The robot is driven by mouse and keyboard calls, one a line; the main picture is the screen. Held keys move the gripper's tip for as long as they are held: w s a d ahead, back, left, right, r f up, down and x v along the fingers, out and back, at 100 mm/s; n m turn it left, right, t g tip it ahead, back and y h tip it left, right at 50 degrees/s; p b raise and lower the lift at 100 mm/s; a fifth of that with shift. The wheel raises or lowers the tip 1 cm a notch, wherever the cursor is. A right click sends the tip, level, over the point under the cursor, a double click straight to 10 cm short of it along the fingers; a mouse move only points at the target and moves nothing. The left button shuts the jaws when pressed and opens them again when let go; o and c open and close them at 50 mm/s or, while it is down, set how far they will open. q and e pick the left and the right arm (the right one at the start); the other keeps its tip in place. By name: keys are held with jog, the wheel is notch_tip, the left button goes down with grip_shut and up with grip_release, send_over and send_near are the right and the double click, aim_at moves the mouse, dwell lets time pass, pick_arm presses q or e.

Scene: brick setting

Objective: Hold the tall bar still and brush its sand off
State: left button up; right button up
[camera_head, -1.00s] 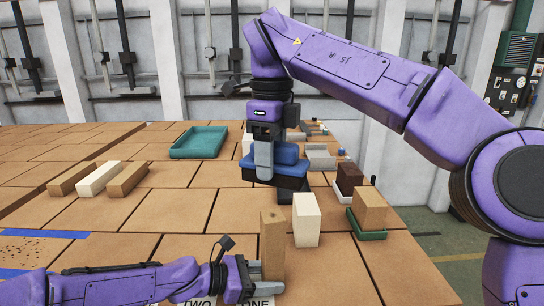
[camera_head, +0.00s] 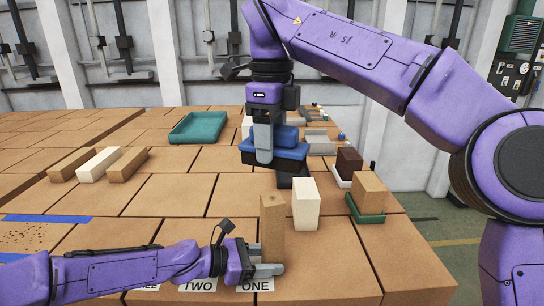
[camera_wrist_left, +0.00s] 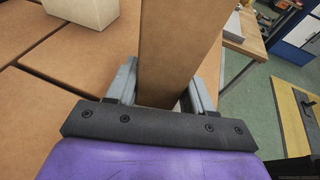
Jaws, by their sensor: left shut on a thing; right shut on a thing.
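The tall brown bar (camera_head: 272,228) stands upright near the table's front edge. My left gripper (camera_head: 266,258) is shut low on it, and the left wrist view shows the bar (camera_wrist_left: 180,45) between the two fingers. I cannot make out sand on its faces. My right gripper (camera_head: 263,150) is shut on a blue-and-black thing (camera_head: 288,150), which looks like the brush. It is held behind and above the bar, apart from it. The fingers partly hide it.
A white block (camera_head: 306,205) stands just right of the bar. A brown block (camera_head: 369,192) sits in a green tray (camera_head: 366,218). Several long bricks (camera_head: 98,164) and a teal tray (camera_head: 198,128) lie farther back left. Blue tape (camera_head: 48,218) borders a speckled patch (camera_head: 30,236).

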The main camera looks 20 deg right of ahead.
aim_at(273, 167)
jog(key=shift+s+a, duration=0.1)
jog(key=shift+s, duration=0.9)
jog(key=shift+w+f, duration=0.1)
jog(key=shift+f, duration=3.65)
jog(key=shift+w+f, duration=0.2)
jog(key=shift+w, duration=0.05)
jog(key=shift+w+r, duration=0.2)
jog(key=shift+w, duration=1.45)
jog(key=shift+s+f, duration=0.2)
jog(key=shift+s, duration=1.75)
jog(key=shift+r, duration=4)
jog(key=shift+f, duration=0.1)
